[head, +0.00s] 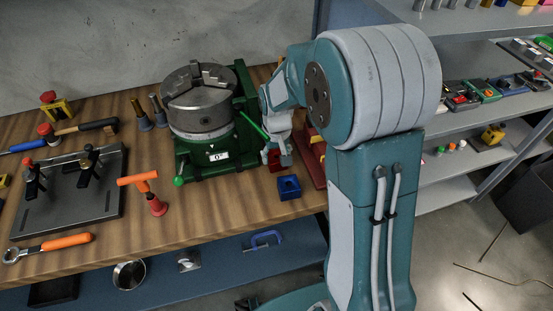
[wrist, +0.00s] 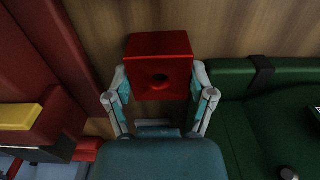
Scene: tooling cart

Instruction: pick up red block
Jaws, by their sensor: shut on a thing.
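The red block (wrist: 165,48) is a red cube-like piece with a dark round hole in its near face. In the wrist view it sits between the two fingers of my gripper (wrist: 160,82), which are shut on it from left and right. In the head view my gripper (head: 279,150) is just right of the green chuck base, and part of the red block (head: 274,160) shows beside the fingers. The fingers partly hide it there. I cannot tell whether it touches the wooden bench.
The green rotary base with a grey chuck (head: 200,105) stands close on the left. A blue square block (head: 289,187) lies in front. A dark red fixture (head: 312,160) stands close on the right. A grey plate with clamps (head: 70,190) and an orange-handled tool (head: 145,185) are farther left.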

